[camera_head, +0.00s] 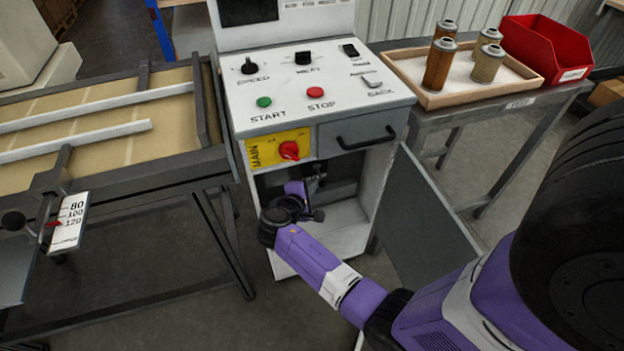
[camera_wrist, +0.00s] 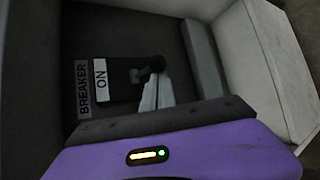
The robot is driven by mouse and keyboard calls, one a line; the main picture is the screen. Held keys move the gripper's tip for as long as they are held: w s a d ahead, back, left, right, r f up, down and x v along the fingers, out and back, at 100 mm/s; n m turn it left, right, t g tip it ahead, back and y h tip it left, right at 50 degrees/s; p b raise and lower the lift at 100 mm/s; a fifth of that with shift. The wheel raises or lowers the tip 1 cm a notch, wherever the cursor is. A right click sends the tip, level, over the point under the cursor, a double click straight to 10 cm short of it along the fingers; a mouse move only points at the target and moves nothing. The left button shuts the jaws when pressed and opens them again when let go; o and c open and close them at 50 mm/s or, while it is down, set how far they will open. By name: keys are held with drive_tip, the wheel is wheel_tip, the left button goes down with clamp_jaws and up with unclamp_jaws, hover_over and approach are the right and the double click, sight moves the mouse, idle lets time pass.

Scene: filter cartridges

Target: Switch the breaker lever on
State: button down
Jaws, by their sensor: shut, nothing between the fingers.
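The breaker (camera_wrist: 118,88) is inside the open lower compartment of the machine cabinet, shown turned sideways in the wrist view. A BREAKER label (camera_wrist: 83,88) and an ON label (camera_wrist: 101,80) sit beside each other on the dark panel. The black lever (camera_wrist: 152,68) has a round knob and stands just to the picture-right of the ON label. My gripper (camera_head: 315,172) reaches into the compartment in the head view. It is shut and empty. A pale finger-like shape close to the lever is dim; I cannot tell whether it touches it.
The machine cabinet (camera_head: 300,85) has buttons, knobs, a yellow MAIN switch (camera_head: 288,150) and a drawer handle (camera_head: 366,138) above the compartment. Its open door (camera_head: 425,225) stands on the right. A side table holds a wooden tray (camera_head: 440,98) of filter cartridges and a red bin (camera_head: 550,48).

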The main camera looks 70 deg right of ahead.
sight(319, 175)
wheel_tip(319, 175, up, 3)
drive_tip(key=y+p, duration=0.1)
drive_tip(key=p, duration=0.4)
drive_tip(key=shift+s+f+n+g, duration=0.1)
drive_tip(key=shift+f+n+g, duration=0.1)
drive_tip(key=shift+n+g, duration=0.2)
drive_tip(key=shift+r+p, duration=0.4)
drive_tip(key=shift+p, duration=0.1)
